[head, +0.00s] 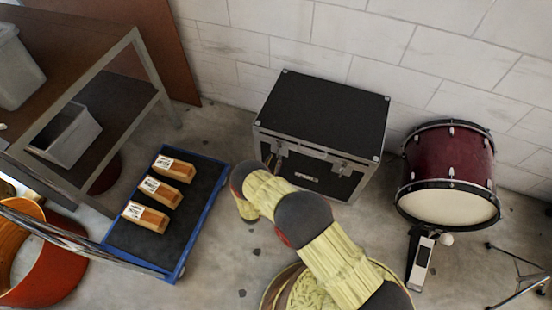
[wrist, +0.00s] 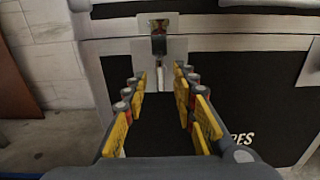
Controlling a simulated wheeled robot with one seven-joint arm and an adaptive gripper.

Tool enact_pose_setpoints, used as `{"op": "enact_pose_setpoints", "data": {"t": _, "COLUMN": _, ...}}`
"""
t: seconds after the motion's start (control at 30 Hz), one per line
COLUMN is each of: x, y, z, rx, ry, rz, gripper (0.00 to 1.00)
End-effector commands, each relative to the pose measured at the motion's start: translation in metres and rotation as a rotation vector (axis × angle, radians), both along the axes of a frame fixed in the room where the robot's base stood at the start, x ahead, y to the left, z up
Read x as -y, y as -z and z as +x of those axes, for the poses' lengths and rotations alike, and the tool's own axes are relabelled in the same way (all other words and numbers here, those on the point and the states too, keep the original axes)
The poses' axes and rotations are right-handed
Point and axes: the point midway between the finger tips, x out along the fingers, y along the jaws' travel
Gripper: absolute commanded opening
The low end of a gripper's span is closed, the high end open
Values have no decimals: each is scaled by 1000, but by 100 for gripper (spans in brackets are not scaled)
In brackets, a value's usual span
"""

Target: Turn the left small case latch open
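A black case (head: 322,112) with metal edges stands on the floor against the wall. The right latch (head: 342,167) is on the same front face. My gripper (wrist: 160,82) is open, its two yellow-padded fingers apart and pointing at the case front, just below the latch, with nothing between them.
A red drum (head: 450,165) with a pedal stands to the right of the case. A blue-edged tray (head: 190,231) with wooden blocks lies to the left, beside a shelf rack (head: 113,100). Bare floor lies between tray and case.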

Motion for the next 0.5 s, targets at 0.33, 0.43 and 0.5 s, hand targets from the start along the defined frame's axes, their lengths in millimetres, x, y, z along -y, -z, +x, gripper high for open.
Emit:
{"op": "enact_pose_setpoints", "data": {"t": 0.33, "x": 8, "y": 0, "z": 24, "rx": -1, "ry": 1, "rz": 1, "gripper": 27}}
{"op": "enact_pose_setpoints", "data": {"t": 0.43, "x": 8, "y": 0, "z": 24, "rx": -1, "ry": 0, "rz": 1, "gripper": 27}}
{"op": "enact_pose_setpoints", "data": {"t": 0.5, "x": 8, "y": -1, "z": 24, "rx": -1, "ry": 1, "rz": 1, "gripper": 27}}
